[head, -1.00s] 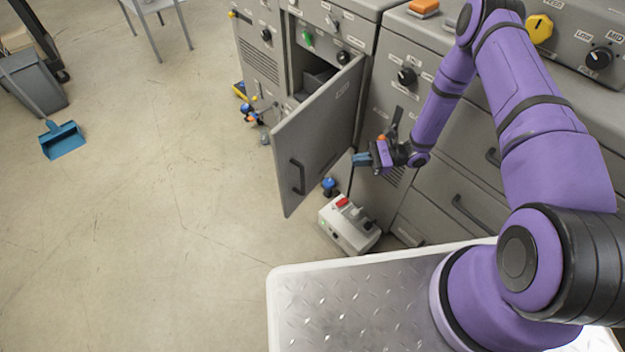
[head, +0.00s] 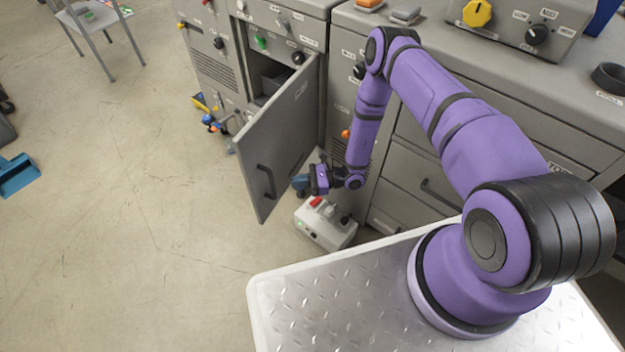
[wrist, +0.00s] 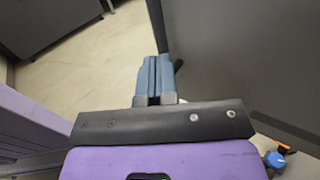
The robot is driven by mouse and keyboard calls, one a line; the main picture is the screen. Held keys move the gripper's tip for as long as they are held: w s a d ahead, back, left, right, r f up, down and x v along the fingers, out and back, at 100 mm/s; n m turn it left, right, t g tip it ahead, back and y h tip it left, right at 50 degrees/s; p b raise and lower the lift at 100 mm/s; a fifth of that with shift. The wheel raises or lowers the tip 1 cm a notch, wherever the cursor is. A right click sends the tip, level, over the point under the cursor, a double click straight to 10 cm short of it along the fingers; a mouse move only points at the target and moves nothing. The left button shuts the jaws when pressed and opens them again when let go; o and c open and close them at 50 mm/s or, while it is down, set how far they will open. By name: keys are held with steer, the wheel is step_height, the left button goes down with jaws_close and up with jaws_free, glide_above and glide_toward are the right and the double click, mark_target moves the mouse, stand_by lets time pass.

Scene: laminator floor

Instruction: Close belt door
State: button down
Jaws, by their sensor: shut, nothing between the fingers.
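The belt door (head: 278,140) is a grey panel standing open on the machine, swung out toward me, with a black bar handle (head: 266,182) near its free edge. Behind it the compartment (head: 268,78) is open and dark inside. My gripper (head: 299,183) is shut and empty, low beside the right side of the door near its lower free part. In the wrist view the blue fingertips (wrist: 155,78) are together, with the grey door (wrist: 235,50) close on the right. Whether they touch the door I cannot tell.
A white box with a red switch (head: 325,224) sits on the floor just below my gripper. Grey drawers (head: 425,180) stand to the right. Floor left of the door is clear.

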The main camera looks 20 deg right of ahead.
steer(key=shift+w+a, duration=0.25)
steer(key=shift+a, duration=1.05)
steer(key=shift+w+a, duration=0.2)
steer(key=shift+a, duration=1.1)
steer(key=shift+a, duration=0.1)
